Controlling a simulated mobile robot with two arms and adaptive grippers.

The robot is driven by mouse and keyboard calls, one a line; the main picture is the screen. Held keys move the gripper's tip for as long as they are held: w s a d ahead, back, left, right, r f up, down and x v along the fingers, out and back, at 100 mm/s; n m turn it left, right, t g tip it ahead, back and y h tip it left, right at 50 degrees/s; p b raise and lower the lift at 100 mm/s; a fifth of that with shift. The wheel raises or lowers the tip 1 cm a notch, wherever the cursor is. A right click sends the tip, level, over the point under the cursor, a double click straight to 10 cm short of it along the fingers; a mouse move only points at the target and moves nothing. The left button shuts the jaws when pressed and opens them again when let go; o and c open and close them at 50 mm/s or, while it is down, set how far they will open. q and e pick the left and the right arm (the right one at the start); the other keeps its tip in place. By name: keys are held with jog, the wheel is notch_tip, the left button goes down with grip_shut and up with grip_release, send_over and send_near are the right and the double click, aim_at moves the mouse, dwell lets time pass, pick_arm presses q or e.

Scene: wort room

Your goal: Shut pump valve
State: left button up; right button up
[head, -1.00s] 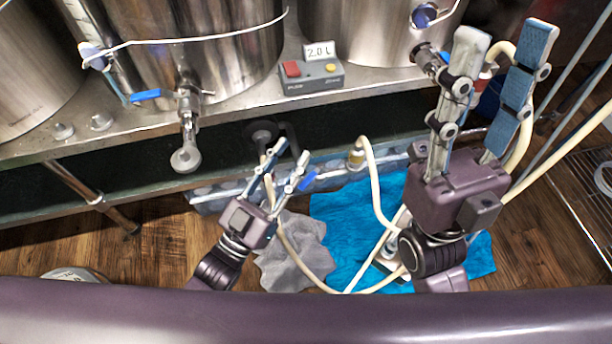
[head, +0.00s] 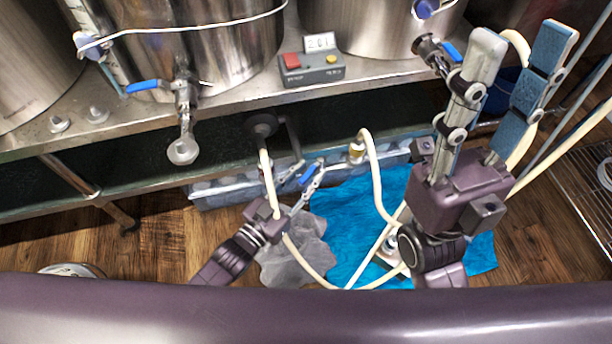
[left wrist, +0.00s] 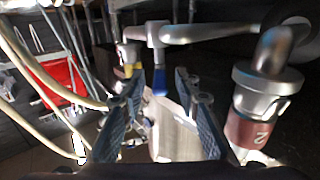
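The pump valve's blue handle (head: 307,180) shows low under the bench edge in the head view, at the fingers of my left gripper (head: 302,178). In the left wrist view, the blue handle (left wrist: 160,82) hangs below a silver valve body (left wrist: 157,35), between and beyond the two blue-padded fingers of my left gripper (left wrist: 158,95). These fingers are apart, and I cannot see contact with the handle. The pump itself is mostly hidden. My right gripper (head: 520,50) is raised at the right, its fingers wide apart and empty.
Steel kettles (head: 230,50) stand on the bench (head: 240,105) with a red-and-yellow-button box (head: 310,68). Cream hoses (head: 375,180) run close to my left gripper. A blue cloth (head: 345,240) and a grey cloth (head: 295,255) lie below. A silver fitting with a red band (left wrist: 250,120) is close at the right.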

pick_arm(q)
grip_shut()
dwell(0.6)
